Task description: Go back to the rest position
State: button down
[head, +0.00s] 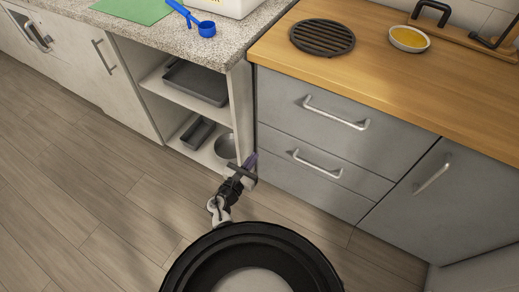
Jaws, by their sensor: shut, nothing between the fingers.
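My gripper (247,166) is in the lower middle of the head view, at the end of my arm. It is low, in front of the open shelf unit and near the left end of the grey drawers. The fingers look small and dark, with a purple part near the tip. They are shut with nothing visible between them. The round black part at the bottom of the view is my own body.
An open shelf (151,82) holds dark trays (196,83) and a grey bowl (225,147). Grey drawers (290,112) stand right of it. Above are a blue scoop (206,29), green mat (135,8), black grate (322,38) and yellow-filled bowl (409,39). Floor (85,190) at left is clear.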

jog(key=shift+v, duration=0.85)
